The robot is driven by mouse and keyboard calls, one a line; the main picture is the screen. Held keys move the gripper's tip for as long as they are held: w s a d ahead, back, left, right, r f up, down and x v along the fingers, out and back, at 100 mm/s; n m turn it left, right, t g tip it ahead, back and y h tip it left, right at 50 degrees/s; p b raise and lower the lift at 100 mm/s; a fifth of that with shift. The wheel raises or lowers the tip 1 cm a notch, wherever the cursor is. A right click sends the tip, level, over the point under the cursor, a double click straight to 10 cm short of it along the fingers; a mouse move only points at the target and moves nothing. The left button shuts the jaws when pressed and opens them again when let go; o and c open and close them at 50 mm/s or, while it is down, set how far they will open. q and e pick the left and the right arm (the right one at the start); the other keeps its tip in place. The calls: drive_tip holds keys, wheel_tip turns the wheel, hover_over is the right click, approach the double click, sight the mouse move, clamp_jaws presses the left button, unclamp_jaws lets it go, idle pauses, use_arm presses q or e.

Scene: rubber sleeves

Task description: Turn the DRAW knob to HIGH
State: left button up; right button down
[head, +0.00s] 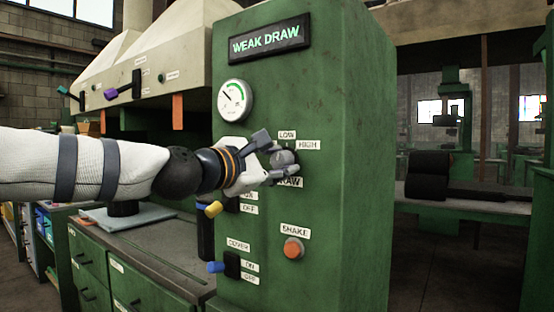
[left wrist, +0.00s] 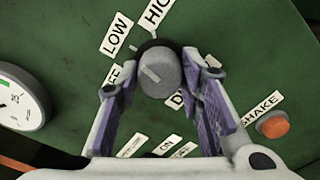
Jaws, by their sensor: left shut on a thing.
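The grey round DRAW knob (head: 283,158) sits on the front of the green cabinet, with LOW (head: 287,135) and HIGH (head: 308,145) labels above it. The DRAW label (head: 290,182) below is partly covered. My left gripper (head: 280,165) is shut on the knob, one finger on each side. In the left wrist view the knob (left wrist: 162,75) shows between the pads of my left gripper (left wrist: 163,78). A pale mark on the knob points up-left there, roughly toward the LOW label (left wrist: 117,35) rather than HIGH (left wrist: 158,12). My right gripper is not in view.
A lit sign (head: 268,42) reads WEAK DRAW above a round gauge (head: 233,100). An orange SHAKE button (head: 293,249) is below the knob. A yellow-tipped lever (head: 213,209) and a blue-tipped COVER lever (head: 217,267) stick out at lower left.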

use_arm(q)
drive_tip(key=m, duration=0.6)
drive_tip(key=shift+r+m+p, duration=0.1)
drive_tip(key=shift+m+p, duration=0.25)
drive_tip(key=shift+m, duration=0.05)
idle(0.4)
drive_tip(key=o, duration=1.2)
drive_tip(key=shift+c, duration=0.2)
drive_tip(key=v, duration=1.2)
